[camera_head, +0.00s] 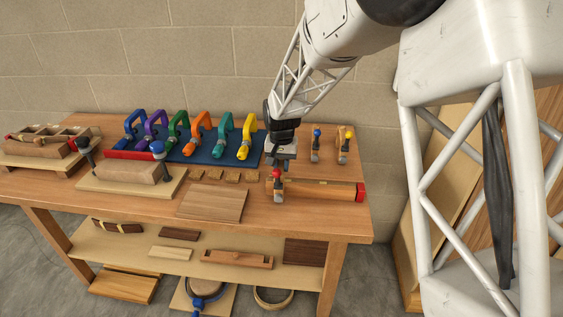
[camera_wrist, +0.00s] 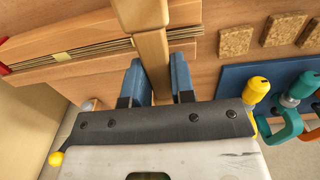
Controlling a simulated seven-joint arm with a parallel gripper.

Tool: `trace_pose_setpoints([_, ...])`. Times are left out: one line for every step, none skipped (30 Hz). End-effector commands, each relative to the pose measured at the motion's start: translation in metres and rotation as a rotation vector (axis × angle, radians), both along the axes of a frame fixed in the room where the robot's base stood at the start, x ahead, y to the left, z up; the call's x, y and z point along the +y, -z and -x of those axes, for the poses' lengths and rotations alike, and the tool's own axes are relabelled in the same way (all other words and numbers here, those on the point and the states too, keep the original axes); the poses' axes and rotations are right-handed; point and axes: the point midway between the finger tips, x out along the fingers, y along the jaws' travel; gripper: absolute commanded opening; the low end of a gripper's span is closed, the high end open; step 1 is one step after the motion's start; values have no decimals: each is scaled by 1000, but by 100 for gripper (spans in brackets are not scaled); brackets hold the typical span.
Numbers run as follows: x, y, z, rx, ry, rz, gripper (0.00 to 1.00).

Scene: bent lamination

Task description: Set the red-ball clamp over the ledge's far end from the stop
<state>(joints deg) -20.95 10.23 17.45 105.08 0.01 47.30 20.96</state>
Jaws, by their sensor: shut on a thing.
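The red-ball clamp (camera_head: 277,174) is upright at the left end of the ledge, away from the stop. My gripper (camera_head: 283,159) is directly above it, shut on its wooden bar. In the wrist view the bar (camera_wrist: 152,50) stands between the blue fingers (camera_wrist: 156,84) and crosses the strips. The ledge (camera_head: 318,189) lies along the bench front with thin strips on it. The red stop (camera_head: 360,192) is at its right end. Whether the clamp's lower jaw touches the ledge is hidden.
A blue-ball clamp (camera_head: 316,145) and a yellow-ball clamp (camera_head: 345,145) stand behind the ledge. Coloured clamps sit on a blue board (camera_head: 213,148) to the left. A flat brown panel (camera_head: 212,203) and small cork-like pads (camera_head: 214,174) lie left of the ledge.

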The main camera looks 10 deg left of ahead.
Motion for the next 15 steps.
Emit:
trace_pose_setpoints([0, 1, 0, 0, 0, 0, 2])
trace_pose_setpoints([0, 2, 0, 0, 0, 0, 2])
trace_pose_setpoints([0, 3, 0, 0, 0, 0, 2])
trace_pose_setpoints([0, 4, 0, 0, 0, 0, 2])
trace_pose_setpoints([0, 4, 0, -1, 0, 0, 2])
trace_pose_setpoints([0, 5, 0, -1, 0, 0, 2])
trace_pose_setpoints([0, 5, 0, -1, 0, 0, 2])
trace_pose_setpoints([0, 6, 0, -1, 0, 0, 2])
trace_pose_setpoints([0, 6, 0, -1, 0, 0, 2])
trace_pose_setpoints([0, 6, 0, -1, 0, 0, 2])
trace_pose_setpoints([0, 7, 0, -1, 0, 0, 2])
trace_pose_setpoints([0, 7, 0, -1, 0, 0, 2])
trace_pose_setpoints([0, 7, 0, -1, 0, 0, 2])
trace_pose_setpoints([0, 7, 0, -1, 0, 0, 2])
trace_pose_setpoints([0, 7, 0, -1, 0, 0, 2])
